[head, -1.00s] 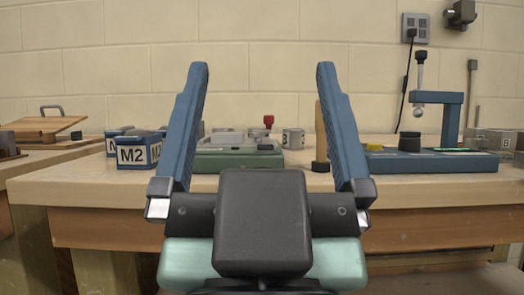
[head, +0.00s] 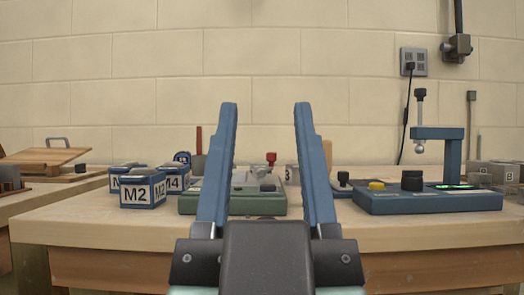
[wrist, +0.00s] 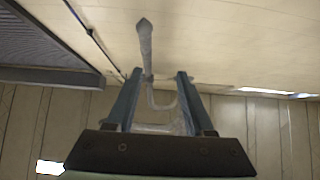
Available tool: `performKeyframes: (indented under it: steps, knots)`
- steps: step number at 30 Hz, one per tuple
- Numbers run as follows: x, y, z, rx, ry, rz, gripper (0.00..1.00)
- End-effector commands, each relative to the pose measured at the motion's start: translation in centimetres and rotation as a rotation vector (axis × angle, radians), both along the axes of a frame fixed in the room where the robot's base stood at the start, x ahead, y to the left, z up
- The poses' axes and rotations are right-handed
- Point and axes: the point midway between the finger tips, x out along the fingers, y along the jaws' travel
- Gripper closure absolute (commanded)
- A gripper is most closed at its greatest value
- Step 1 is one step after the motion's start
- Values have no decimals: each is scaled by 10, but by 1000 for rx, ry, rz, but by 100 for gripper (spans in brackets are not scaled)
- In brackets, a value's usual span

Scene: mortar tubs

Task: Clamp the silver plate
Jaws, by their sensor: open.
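My gripper (head: 266,106) is open and empty, its two blue fingers pointing up in front of the bench. It also shows in the wrist view (wrist: 158,75), where its fingers point at the wall and ceiling area. Between and behind the fingers stands a green fixture (head: 188,206) on the bench, with grey metal parts on top and a red knob (head: 271,158). A flat silver-grey surface (head: 244,180) shows on the fixture; I cannot tell whether it is the silver plate. My fingers hide parts of the fixture.
A blue stand (head: 430,200) with a column, a yellow button and a black knob is at right. Grey blocks (head: 490,174) sit at far right. The wooden bench's front strip (head: 400,235) is clear.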

Motion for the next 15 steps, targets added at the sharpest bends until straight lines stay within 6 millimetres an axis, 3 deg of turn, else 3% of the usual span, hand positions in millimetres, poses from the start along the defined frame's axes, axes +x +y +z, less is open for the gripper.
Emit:
performKeyframes:
  steps: [1, 8, 15]
  knots:
    - [0, 0, 17, 0, 0, 0, 58]
    - [0, 0, 86, 0, -1, 0, 99]
    - [0, 0, 170, -1, -1, 1, 100]
